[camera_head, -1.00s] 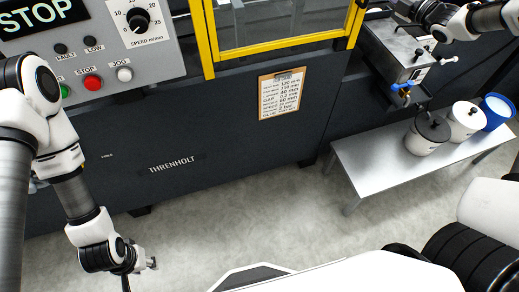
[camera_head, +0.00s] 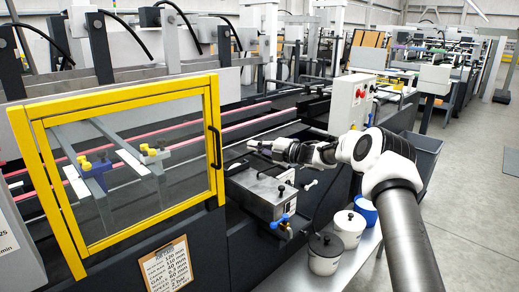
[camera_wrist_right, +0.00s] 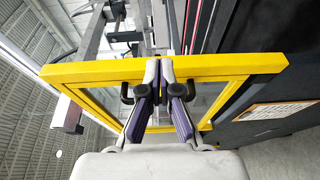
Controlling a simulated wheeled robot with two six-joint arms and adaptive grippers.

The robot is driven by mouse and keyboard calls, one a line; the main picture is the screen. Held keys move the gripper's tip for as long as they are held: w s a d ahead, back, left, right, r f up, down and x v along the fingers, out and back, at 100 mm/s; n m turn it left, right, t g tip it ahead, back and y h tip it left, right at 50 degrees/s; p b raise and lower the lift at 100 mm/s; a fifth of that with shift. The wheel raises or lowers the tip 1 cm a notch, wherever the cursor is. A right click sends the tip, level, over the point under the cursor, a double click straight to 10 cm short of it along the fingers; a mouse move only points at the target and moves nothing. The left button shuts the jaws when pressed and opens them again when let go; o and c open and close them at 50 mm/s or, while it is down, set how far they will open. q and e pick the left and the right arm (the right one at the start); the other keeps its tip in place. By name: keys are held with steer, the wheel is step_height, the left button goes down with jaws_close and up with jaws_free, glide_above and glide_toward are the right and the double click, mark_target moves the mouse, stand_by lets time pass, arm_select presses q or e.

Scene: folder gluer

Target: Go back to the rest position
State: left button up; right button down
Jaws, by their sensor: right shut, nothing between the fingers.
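My right arm comes in from the lower right in the head view. Its right gripper (camera_head: 256,147) points left, above the metal glue unit (camera_head: 262,190) and near the yellow-framed guard door. In the right wrist view the same gripper (camera_wrist_right: 160,70) is shut with nothing between its fingers. The yellow frame (camera_wrist_right: 235,64) shows behind the fingertips there; I cannot tell the exact gap. My left arm and gripper are out of view.
The guard door (camera_head: 215,95) has a black handle. A clipboard (camera_head: 166,265) hangs below it. A dark-lidded pot (camera_head: 325,255), a white pot (camera_head: 348,230) and a blue container (camera_head: 366,211) stand below the glue unit. Open floor (camera_head: 465,190) lies at right.

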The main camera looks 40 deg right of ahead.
steer(key=a+f+m+g+y, duration=0.15)
steer(key=a+f+g, duration=0.35)
steer(key=a+f, duration=1.45)
steer(key=s+a+f+m+g+h, duration=0.1)
steer(key=s+a+f+m+g, duration=0.2)
steer(key=s+a+f+m, duration=0.7)
steer(key=s+a+f+m+g+h, duration=0.1)
steer(key=s+a+f, duration=0.35)
steer(key=s, duration=0.35)
steer(key=s+a+f+g+h, duration=0.1)
steer(key=s+a+f, duration=0.2)
steer(key=s+f, duration=0.35)
steer(key=s+d+m+g+h, duration=0.2)
steer(key=s+m, duration=0.3)
steer(key=s, duration=0.7)
steer(key=s+d+m+g+h, duration=0.3)
steer(key=s+m+g, duration=0.1)
steer(key=s, duration=0.7)
steer(key=shift+s+d+f+m, duration=0.2)
steer(key=shift+s+m, duration=0.2)
steer(key=shift+m, duration=0.35)
